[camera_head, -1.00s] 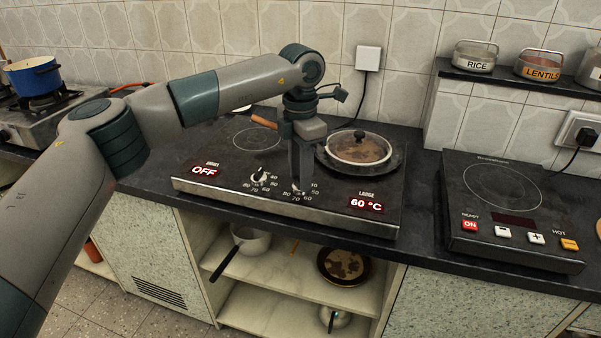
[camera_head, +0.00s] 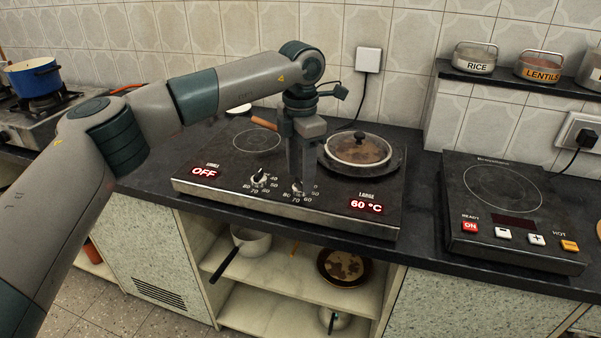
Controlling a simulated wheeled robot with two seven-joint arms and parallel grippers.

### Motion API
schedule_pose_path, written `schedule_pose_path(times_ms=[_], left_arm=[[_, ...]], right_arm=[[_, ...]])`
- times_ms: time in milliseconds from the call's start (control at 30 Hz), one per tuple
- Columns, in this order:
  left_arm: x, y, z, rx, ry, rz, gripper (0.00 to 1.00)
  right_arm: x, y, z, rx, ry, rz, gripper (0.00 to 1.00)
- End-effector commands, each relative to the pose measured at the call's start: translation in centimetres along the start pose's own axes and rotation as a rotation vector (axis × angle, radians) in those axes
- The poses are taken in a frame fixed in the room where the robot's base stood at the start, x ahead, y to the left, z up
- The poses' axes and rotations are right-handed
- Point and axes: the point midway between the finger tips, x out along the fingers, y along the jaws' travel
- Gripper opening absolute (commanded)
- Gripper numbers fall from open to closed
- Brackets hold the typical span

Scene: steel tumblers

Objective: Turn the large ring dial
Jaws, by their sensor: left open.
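The large ring dial (camera_head: 298,186) is a small knob on the right of the cooktop's front panel, with temperature numbers around it. My left gripper (camera_head: 299,176) points down right above it, its fingers open; whether they touch the knob I cannot tell. The large display (camera_head: 367,206) reads 60 °C in red. The other dial (camera_head: 259,178) sits to its left, and its display (camera_head: 204,173) reads OFF. A lidded pan (camera_head: 357,149) sits on the right ring of the cooktop (camera_head: 225,160). My right gripper is not in view.
A separate hob (camera_head: 490,185) with buttons stands to the right. Tins of rice (camera_head: 475,58) and lentils (camera_head: 540,66) stand on a raised shelf. The pan's wooden handle (camera_head: 264,123) reaches behind my left gripper. The cooktop's left ring is bare.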

Motion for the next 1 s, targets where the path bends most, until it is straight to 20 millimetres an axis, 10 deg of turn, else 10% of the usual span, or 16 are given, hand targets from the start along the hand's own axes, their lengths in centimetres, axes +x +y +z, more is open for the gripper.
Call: schedule_pose_path(times_ms=[1000], left_arm=[[-16.3,0.0,0.1,0.0,-0.002,0.001,0.48]], right_arm=[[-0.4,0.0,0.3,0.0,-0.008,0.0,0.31]])
